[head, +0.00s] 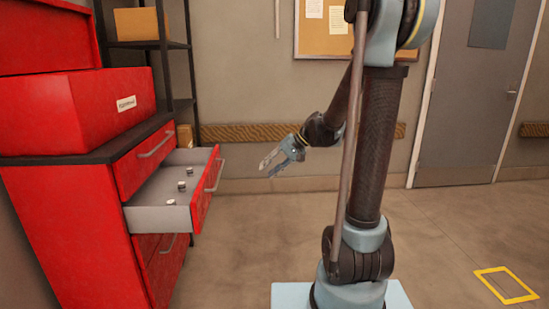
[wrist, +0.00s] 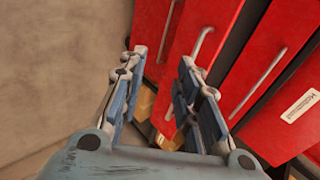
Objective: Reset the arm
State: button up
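My gripper (head: 268,169) hangs in mid-air to the right of the red cabinet, pointing left and slightly down. In the wrist view my gripper (wrist: 162,57) has its two blue-padded fingers spread apart, with nothing held between them. My arm (head: 378,140) rises from its base and bends over, with the forearm reaching left.
Three small metallic items (head: 181,186) stand in the open drawer. A red labelled case (head: 115,103) sits on the cabinet. Behind are a dark shelf (head: 150,44), a corkboard (head: 325,40) and a grey door (head: 470,110). The floor (head: 250,250) is clear, with a yellow marking (head: 505,285) at right.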

jog(key=s+d+f+h, duration=0.4)
jog(key=s+d, duration=0.6)
jog(key=s, duration=0.2)
jog(key=s+d+f+t+h, duration=0.1)
jog(key=s+d+f+h, duration=0.3)
jog(key=s+d, duration=0.6)
jog(key=s+h, duration=0.1)
jog(key=s, duration=0.2)
jog(key=shift+d+f, duration=0.15)
jog(key=shift+d, duration=0.2)
jog(key=shift+w+f, duration=0.2)
jog(key=shift+w, duration=0.1)
jog(key=shift+o, duration=0.4)
